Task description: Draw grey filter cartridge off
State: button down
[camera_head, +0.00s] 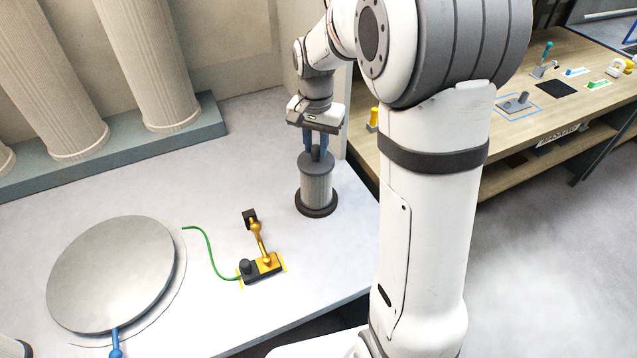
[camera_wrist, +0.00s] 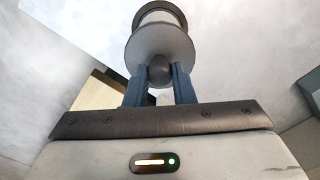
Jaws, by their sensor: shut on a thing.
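The grey filter cartridge (camera_head: 316,184) is an upright grey cylinder with a darker cap and a small knob on top. It stands at the right of the pale table, with a dark round base ring (camera_head: 317,210) at its foot. My gripper (camera_head: 316,153) is above it, pointing down, with its blue fingers shut on the knob. In the wrist view the fingers (camera_wrist: 159,75) close on both sides of the dark round knob (camera_wrist: 159,70), and the cartridge's grey top disc (camera_wrist: 160,43) lies beyond. I cannot tell whether there is a gap between cartridge and ring.
A yellow and black fixture (camera_head: 262,264) with a green hose (camera_head: 207,250) lies left of the cartridge. A large round grey disc (camera_head: 112,272) with a blue handle is farther left. Columns (camera_head: 150,65) stand behind. A wooden bench (camera_head: 545,115) with small parts is at right.

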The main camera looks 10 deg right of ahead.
jog(key=shift+r, duration=0.1)
jog(key=shift+r+p, duration=1.85)
jog(key=shift+r, duration=0.65)
